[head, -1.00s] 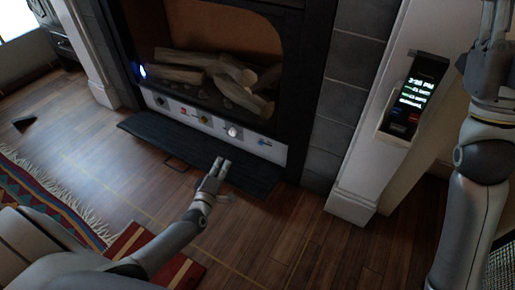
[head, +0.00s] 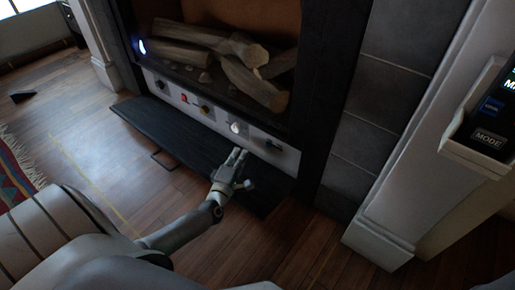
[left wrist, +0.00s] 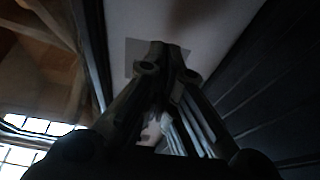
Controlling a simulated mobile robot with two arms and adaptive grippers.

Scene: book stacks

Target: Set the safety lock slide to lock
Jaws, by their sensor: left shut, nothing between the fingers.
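A white control panel (head: 215,122) runs along the bottom of the fireplace, with small controls in a row. They include a dark knob (head: 160,86), a red piece (head: 183,98), a yellowish knob (head: 204,108), a pale round knob (head: 236,127) and a small blue-grey piece (head: 272,145) at the right end. I cannot tell for sure which one is the safety lock slide, or its setting. My left gripper (head: 239,154) is shut and empty, just in front of the panel below the pale knob. In the left wrist view its fingers (left wrist: 168,52) point at a pale surface with a greyish patch.
A dark hearth slab (head: 190,145) lies on the wood floor below the panel. Logs (head: 235,65) lie in the firebox. A device with a MODE button (head: 488,139) is on the white pillar at right. Open floor (head: 95,150) lies to the left.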

